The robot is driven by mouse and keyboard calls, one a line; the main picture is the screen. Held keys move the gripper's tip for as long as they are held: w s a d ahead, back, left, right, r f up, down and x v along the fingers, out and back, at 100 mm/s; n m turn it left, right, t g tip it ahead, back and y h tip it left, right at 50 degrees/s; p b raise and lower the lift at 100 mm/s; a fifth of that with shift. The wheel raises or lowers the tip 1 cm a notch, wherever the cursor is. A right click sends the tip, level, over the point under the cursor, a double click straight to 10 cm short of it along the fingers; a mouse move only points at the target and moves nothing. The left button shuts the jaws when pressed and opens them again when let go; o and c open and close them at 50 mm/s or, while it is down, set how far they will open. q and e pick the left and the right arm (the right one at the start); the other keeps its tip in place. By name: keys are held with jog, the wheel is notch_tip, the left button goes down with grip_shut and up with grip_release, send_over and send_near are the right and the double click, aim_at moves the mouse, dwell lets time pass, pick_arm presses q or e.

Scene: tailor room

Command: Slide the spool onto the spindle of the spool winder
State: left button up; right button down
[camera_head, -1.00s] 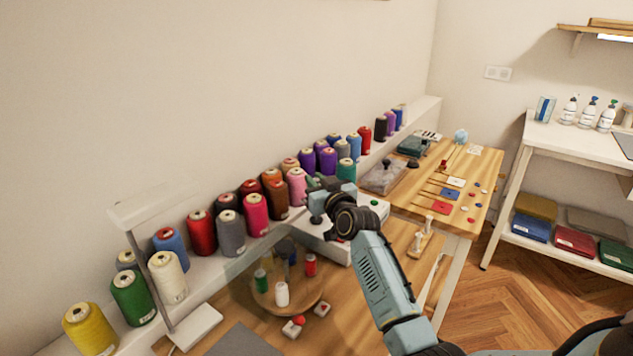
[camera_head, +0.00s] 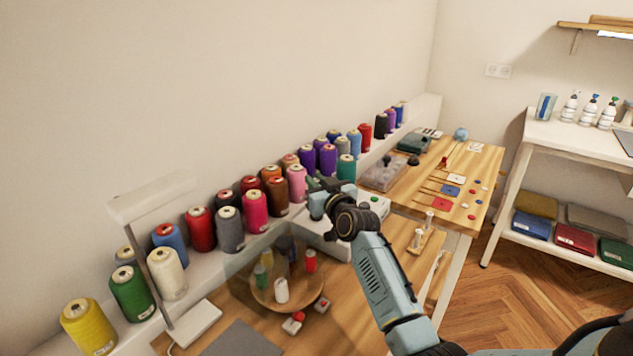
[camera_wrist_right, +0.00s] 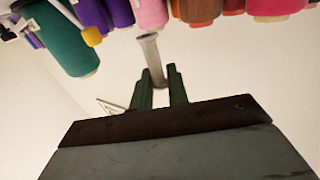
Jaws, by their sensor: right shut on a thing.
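My right gripper (camera_head: 317,186) is above the workbench, in front of the row of thread cones. In the right wrist view its two dark green fingers (camera_wrist_right: 161,88) are shut on a pale grey spool (camera_wrist_right: 152,52). The spool is a slim tube with a flared end, sticking out past the fingertips towards the cones. In the head view the spool is hidden or too small to make out. A white box-like device (camera_head: 327,240), perhaps the spool winder, lies below the gripper, partly covered by my arm. I cannot make out its spindle. My left gripper is not in view.
Thread cones (camera_head: 230,232) line the ledge along the wall. A round wooden stand (camera_head: 287,301) with small spools sits behind a clear panel. A wooden holder with pale posts (camera_head: 421,240) stands right of my arm. A white lamp (camera_head: 160,262) stands at left.

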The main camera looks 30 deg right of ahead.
jog(key=shift+f+b, duration=1.1)
jog(key=shift+f, duration=0.6)
jog(key=shift+f+b, duration=0.45)
jog(key=shift+f, duration=0.2)
jog(key=shift+d+f, duration=0.1)
jog(key=shift+f, duration=0.25)
